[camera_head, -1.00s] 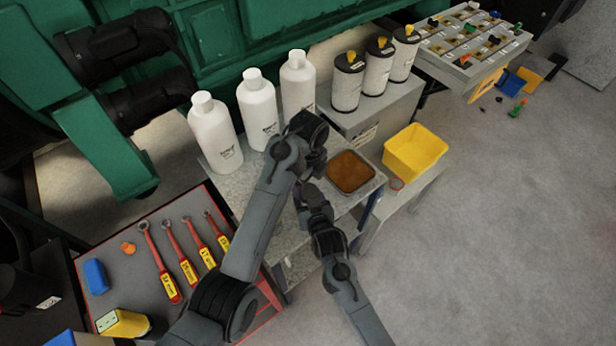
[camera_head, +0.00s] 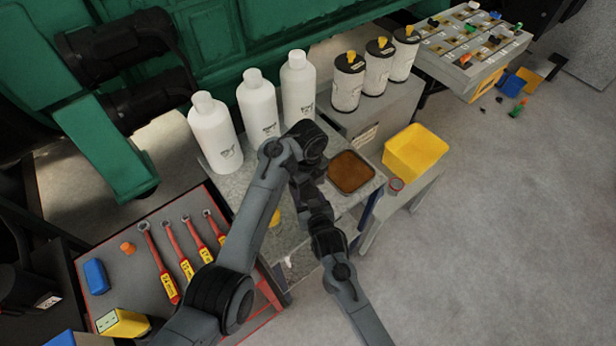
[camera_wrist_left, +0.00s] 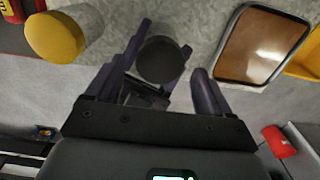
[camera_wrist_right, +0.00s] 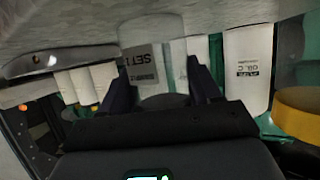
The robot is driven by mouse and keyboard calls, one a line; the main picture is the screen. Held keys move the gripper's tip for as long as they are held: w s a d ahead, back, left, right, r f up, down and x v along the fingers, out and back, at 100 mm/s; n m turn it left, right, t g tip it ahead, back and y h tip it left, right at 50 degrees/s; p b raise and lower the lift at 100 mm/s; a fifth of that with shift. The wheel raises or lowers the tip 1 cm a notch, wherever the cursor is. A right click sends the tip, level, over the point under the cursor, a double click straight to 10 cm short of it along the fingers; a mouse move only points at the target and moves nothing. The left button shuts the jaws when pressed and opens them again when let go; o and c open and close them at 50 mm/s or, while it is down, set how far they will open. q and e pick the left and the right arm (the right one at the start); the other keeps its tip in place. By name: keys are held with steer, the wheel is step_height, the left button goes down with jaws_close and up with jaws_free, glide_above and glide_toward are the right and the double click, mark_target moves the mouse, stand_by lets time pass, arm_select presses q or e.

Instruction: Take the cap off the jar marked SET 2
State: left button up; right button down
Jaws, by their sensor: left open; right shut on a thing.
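The jar with the SET label (camera_wrist_right: 145,60) is white, and its numeral is hard to read. It stands between the fingers of my right gripper (camera_wrist_right: 162,82), which is shut on its body. Its round dark grey cap (camera_wrist_left: 160,60) shows from above in the left wrist view and is on the jar. My left gripper (camera_wrist_left: 150,75) is open, with its fingers apart on either side of the cap; I cannot see them touching it. In the head view my arms hide the jar and both sets of fingertips.
A yellow-topped container (camera_wrist_left: 55,37) stands close by. A brown-filled tray (camera_head: 351,172) and yellow bin (camera_head: 415,152) lie to the right. White bottles (camera_head: 258,108) and yellow-tabbed canisters (camera_head: 348,80) stand behind. Wrenches (camera_head: 160,262) lie on a mat at left.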

arm_select(q)
steer(key=shift+f, duration=0.9)
steer(key=c, duration=1.2)
steer(key=shift+o, duration=0.2)
steer(key=n, duration=0.3)
steer(key=o, duration=1.1)
